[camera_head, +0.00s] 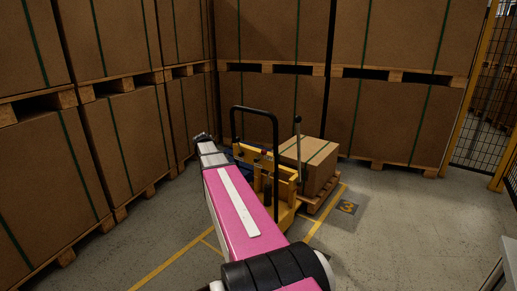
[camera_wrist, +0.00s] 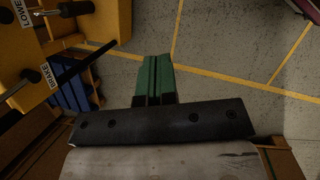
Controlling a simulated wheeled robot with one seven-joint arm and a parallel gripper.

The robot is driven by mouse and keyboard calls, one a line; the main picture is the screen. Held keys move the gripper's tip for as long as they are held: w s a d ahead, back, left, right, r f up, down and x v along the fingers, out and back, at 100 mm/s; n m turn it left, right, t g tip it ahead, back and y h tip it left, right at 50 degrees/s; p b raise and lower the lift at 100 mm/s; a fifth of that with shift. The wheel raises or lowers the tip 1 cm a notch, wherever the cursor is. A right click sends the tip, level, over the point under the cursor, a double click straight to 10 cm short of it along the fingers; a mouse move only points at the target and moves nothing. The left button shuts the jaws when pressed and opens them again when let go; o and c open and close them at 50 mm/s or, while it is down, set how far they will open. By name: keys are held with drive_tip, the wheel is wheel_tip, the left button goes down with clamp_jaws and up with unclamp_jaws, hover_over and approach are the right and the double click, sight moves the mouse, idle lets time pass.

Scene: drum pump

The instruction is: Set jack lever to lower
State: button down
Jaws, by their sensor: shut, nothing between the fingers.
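The yellow jack (camera_head: 284,192) with a black hoop handle (camera_head: 235,122) stands left of a boxed pallet in the head view. In the wrist view its yellow panel (camera_wrist: 30,55) fills the upper left. A white label reading "LOWE", cut off by the frame (camera_wrist: 20,12), sits beside a black lever (camera_wrist: 68,8). A second black lever (camera_wrist: 85,63) sticks out near a "BRAKE" label (camera_wrist: 38,84). My gripper (camera_wrist: 154,62) has its green fingers shut and empty, to the right of both levers and apart from them. In the head view the fingers cannot be made out.
A cardboard box (camera_head: 312,158) on a wooden pallet (camera_head: 322,194) stands right of the jack. Tall stacked crates (camera_head: 140,135) line the left and back. Yellow lines mark the grey floor (camera_head: 395,215), which is open at the right. A mesh fence (camera_head: 485,125) stands at far right.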

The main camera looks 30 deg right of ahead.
drive_tip(key=w+d+r+n+g+h, duration=0.1)
drive_tip(key=w+d+r, duration=0.3)
drive_tip(key=d+r, duration=0.4)
drive_tip(key=w+d+r+n+g+h, duration=0.1)
drive_tip(key=w+d+r, duration=0.3)
drive_tip(key=d+r, duration=0.4)
drive_tip(key=shift+n, duration=0.9)
drive_tip(key=shift+d, duration=0.1)
drive_tip(key=d+x, duration=0.1)
drive_tip(key=x, duration=1.2)
drive_tip(key=shift+s, duration=0.4)
drive_tip(key=shift+d+r, duration=0.1)
drive_tip(key=shift+s, duration=0.15)
